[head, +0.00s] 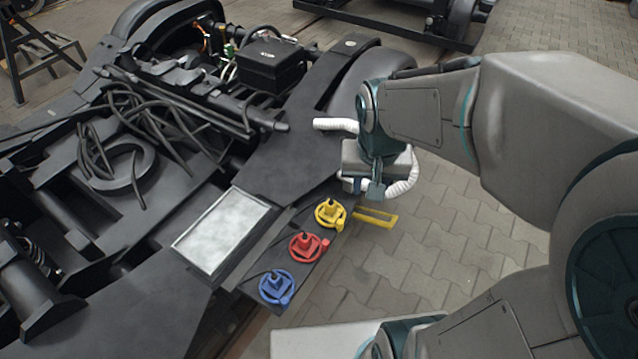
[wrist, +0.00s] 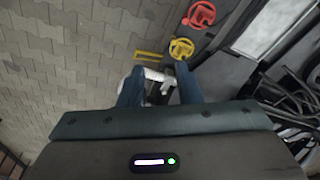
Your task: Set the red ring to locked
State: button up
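The red ring (head: 307,246) is a round red fitting with a raised handle, mounted on the dark plate at the bogie's edge between a yellow ring (head: 330,214) and a blue ring (head: 277,288). A small red tab sticks out on its right side. I cannot read whether it is locked. In the wrist view the red ring (wrist: 203,14) is near the top edge, beyond the yellow ring (wrist: 181,48). My gripper (wrist: 160,88) is open, its two dark fingers apart. In the head view my gripper (head: 375,188) hangs up and right of the yellow ring, away from the red one.
A white ribbed hose (head: 335,124) runs behind my gripper; a white piece shows between the fingers in the wrist view, apparently not gripped. A yellow bar (head: 375,217) lies right of the rings. A silver-framed panel (head: 222,232) is to their left. Paved floor (head: 440,250) lies clear at right.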

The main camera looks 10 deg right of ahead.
jog(key=w+a+f+m+g+b, duration=0.15)
jog(key=w+f+b, duration=0.4)
jog(key=f, duration=0.65)
jog(key=m+b, duration=0.3)
jog(key=b, duration=0.1)
send_near(326, 242)
jog(key=shift+g, duration=0.25)
jog(key=f+b, duration=0.1)
jog(key=f, duration=0.2)
jog(key=f+b, duration=0.1)
jog(key=f, duration=0.2)
jog(key=f+b, duration=0.1)
jog(key=f, duration=0.1)
jog(key=shift+w+d+f, duration=0.15)
jog(key=shift+w+f, duration=0.1)
jog(key=shift+f, duration=0.15)
grip_shut()
